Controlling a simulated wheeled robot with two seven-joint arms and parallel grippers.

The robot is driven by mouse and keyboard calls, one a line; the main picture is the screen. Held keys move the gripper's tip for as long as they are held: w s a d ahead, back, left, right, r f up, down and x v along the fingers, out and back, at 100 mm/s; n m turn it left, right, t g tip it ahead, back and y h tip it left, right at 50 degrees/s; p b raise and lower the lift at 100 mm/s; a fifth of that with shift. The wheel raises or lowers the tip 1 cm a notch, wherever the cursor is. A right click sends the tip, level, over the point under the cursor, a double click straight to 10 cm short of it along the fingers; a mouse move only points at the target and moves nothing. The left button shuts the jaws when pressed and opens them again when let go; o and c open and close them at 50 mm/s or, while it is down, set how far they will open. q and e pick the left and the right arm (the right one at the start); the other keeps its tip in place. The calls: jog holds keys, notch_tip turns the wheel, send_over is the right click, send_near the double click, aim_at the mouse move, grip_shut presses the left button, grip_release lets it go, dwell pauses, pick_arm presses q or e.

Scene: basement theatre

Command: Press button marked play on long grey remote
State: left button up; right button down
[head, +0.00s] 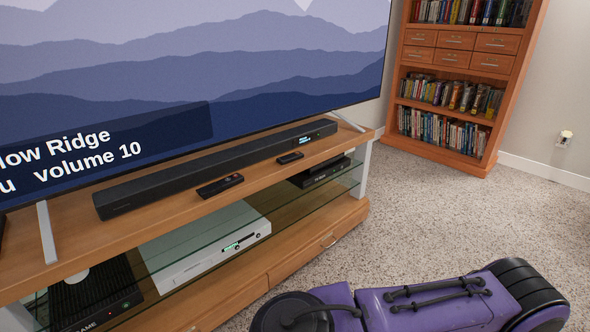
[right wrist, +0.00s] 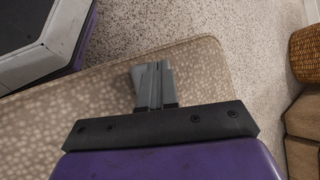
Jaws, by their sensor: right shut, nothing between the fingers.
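Two remotes lie flat on the wooden top of the TV stand in the head view. The larger dark remote (head: 220,185) is in front of the middle of the soundbar. A smaller dark remote (head: 290,157) lies farther right. Both are too small for me to read any button markings, and neither looks clearly grey. My right gripper (right wrist: 152,72) is shut and empty in the right wrist view, over a beige spotted surface and away from the remotes. Only my purple right arm shows in the head view. My left gripper is not in view.
A black soundbar (head: 215,170) runs along the stand (head: 180,208) behind the remotes, below a large TV (head: 200,60). Glass shelves below hold a white console (head: 205,243) and black boxes. A bookcase (head: 460,80) stands back right. Carpet (head: 450,210) is open right of the stand.

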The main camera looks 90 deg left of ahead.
jog(key=shift+f, duration=0.3)
dwell(0.5)
jog(key=shift+r+p, duration=0.65)
jog(key=shift+p, duration=0.25)
jog(key=shift+r, duration=0.1)
notch_tip(320, 180, up, 6)
jog(key=p, duration=0.7)
notch_tip(320, 180, up, 2)
jog(key=p, duration=0.2)
jog(key=shift+p, duration=0.35)
